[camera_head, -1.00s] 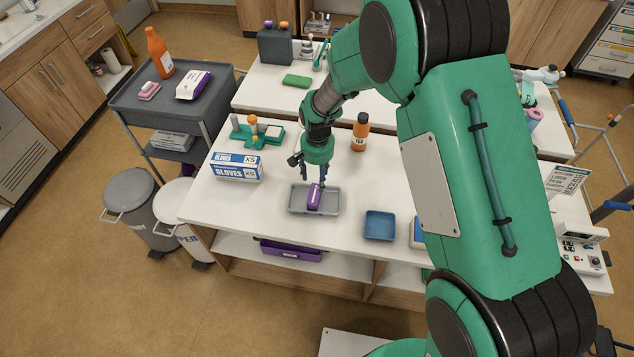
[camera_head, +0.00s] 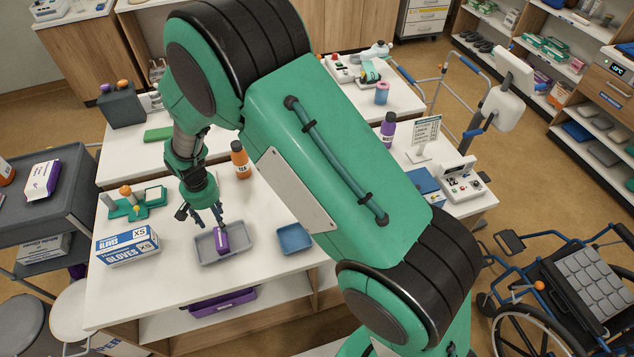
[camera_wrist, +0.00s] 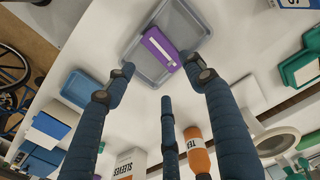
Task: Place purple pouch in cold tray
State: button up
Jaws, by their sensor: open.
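The purple pouch (camera_head: 222,240) lies in the shallow grey tray (camera_head: 206,259) on the white table. In the wrist view the pouch (camera_wrist: 160,49) lies flat on the tray floor, inside the rim of the tray (camera_wrist: 193,14), its pale label facing up. My gripper (camera_head: 205,222) is just above the tray, pointing down. In the wrist view its blue fingers (camera_wrist: 163,78) are spread with nothing between them, and the pouch lies beyond their tips. I cannot tell whether the grey tray is the one called the cold tray.
A small blue tray (camera_head: 294,239) sits right of the grey one. A gloves box (camera_head: 126,246), a green holder (camera_head: 137,206) and an orange bottle (camera_head: 240,160) stand nearby. A purple bin (camera_head: 222,302) is on the shelf below. The table's front strip is clear.

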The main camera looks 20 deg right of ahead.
jog(key=s+d+r+t, duration=0.1)
jog(key=s+d+r, duration=0.1)
jog(key=d+r, duration=0.55)
jog(key=s+d+r+t, duration=0.15)
jog(key=d+r, duration=0.25)
jog(key=r, duration=0.7)
jog(key=s+d+r, duration=0.2)
jog(key=d+r, duration=0.4)
jog(key=r, duration=0.3)
jog(key=s+d+r+t, duration=0.1)
jog(key=s+d+r, duration=0.5)
jog(key=s, duration=0.6)
jog(key=s+d+r+t, duration=0.2)
jog(key=s+d+r, duration=0.4)
jog(key=s+d, duration=0.4)
jog(key=shift+s+d+r, duration=0.15)
jog(key=shift+s+d, duration=0.1)
jog(key=shift+s, duration=0.65)
notch_tip(320, 180, down, 8)
jog(key=b, duration=0.8)
